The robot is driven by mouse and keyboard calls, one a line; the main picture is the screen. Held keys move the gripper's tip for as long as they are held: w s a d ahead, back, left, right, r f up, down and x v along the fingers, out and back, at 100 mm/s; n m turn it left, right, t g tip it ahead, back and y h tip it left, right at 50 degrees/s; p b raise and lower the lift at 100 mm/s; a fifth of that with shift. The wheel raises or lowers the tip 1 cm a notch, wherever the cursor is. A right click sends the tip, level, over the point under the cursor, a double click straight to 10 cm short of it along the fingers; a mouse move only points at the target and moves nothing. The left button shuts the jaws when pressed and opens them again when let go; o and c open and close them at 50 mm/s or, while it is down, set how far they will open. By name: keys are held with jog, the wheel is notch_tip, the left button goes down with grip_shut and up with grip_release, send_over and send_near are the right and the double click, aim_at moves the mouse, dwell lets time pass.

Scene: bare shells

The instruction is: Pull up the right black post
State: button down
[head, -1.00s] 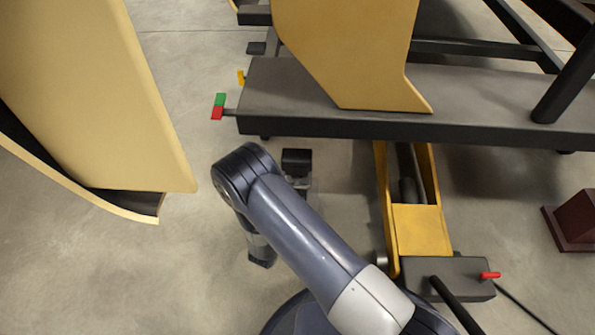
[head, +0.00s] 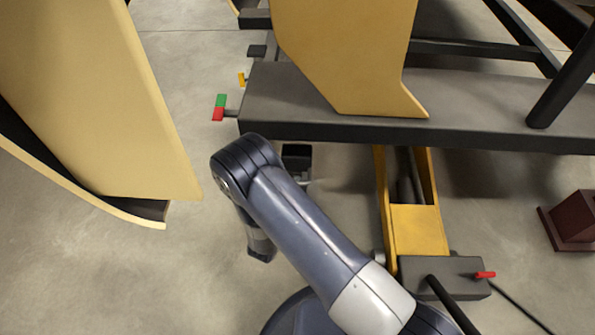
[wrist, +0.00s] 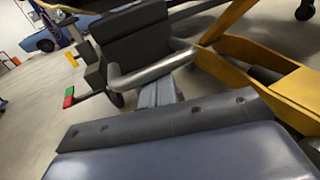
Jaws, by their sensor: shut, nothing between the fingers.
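A black upright block (head: 297,157), which looks like the right black post, stands on the floor just beyond my bent arm in the head view. It is large in the wrist view (wrist: 142,45), with a bent silver bar (wrist: 152,70) across its near face. My gripper (wrist: 160,92) is shut and empty, its grey fingers close to the silver bar. I cannot tell whether they touch it. In the head view my arm mostly hides the gripper. A second, smaller black block (head: 257,50) sits farther back.
A yellow frame (head: 418,230) and black box (head: 445,277) stand to the right. A tan panel (head: 110,110) rises at left. Open floor (head: 150,285) lies at lower left.

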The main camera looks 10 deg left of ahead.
jog(key=shift+r+p, duration=2.25)
jog(key=shift+r, duration=1.65)
jog(key=shift+f+b, duration=1.3)
jog(key=shift+f, duration=0.15)
jog(key=s, duration=0.9)
jog(key=shift+d, duration=0.25)
jog(key=w, duration=0.8)
jog(key=shift+w+a, duration=0.25)
jog(key=shift+w, duration=0.1)
jog(key=shift+w+r, duration=0.15)
jog(key=shift+w, duration=0.05)
jog(key=shift+r, duration=0.1)
